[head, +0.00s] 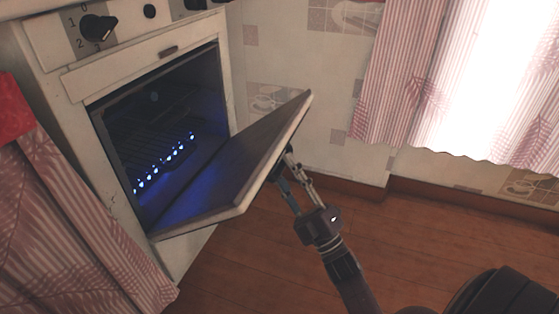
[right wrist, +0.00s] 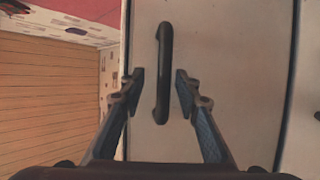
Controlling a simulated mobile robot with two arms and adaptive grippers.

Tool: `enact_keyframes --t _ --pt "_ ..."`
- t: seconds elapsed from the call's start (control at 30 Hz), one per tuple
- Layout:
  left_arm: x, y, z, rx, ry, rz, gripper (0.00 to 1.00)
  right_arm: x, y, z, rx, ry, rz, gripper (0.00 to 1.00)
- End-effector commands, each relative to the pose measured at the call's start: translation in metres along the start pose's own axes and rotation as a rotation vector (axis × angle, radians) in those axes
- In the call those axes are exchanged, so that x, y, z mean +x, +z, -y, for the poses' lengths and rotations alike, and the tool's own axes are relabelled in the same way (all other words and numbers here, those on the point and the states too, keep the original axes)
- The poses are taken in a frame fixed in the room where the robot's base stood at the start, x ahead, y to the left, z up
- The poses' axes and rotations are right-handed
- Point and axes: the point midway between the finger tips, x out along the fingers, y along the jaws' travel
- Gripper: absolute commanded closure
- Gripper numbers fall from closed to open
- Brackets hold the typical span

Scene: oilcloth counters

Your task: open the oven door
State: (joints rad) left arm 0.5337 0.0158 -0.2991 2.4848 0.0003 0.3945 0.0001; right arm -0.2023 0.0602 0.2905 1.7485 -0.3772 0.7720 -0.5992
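The white oven (head: 215,105) stands at the left in the head view. Its door (head: 225,185) is hinged at the bottom and tilted partly open, with the dark cavity (head: 150,125) showing behind it. My right gripper (head: 281,167) is at the door's outer side, partly hidden by the door edge. In the right wrist view the dark bar handle (right wrist: 165,65) runs upright across the door's pale outer face (right wrist: 230,60). The fingers (right wrist: 160,80) are open on either side of the handle's near part, with gaps on both sides. My left gripper is not in view.
Blue flames (head: 165,160) burn inside the oven. A control knob (head: 97,27) sits above the opening. A patterned cloth (head: 60,230) hangs at the near left, and a striped curtain (head: 400,80) hangs at the right.

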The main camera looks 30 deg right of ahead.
Motion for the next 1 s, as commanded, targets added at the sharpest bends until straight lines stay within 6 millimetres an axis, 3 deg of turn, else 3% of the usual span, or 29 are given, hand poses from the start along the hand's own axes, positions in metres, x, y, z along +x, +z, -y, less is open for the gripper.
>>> enact_keyframes --t 0.1,0.3,1.0 --pt "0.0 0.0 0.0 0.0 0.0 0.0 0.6 -0.022 0.001 0.001 0.001 -0.003 0.005 0.7" --pt "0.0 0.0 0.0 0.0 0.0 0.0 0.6 -0.044 0.001 0.001 0.001 -0.001 0.003 0.7" --pt "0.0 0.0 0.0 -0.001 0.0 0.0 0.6 -0.047 0.0 0.0 0.001 0.001 0.001 0.7"
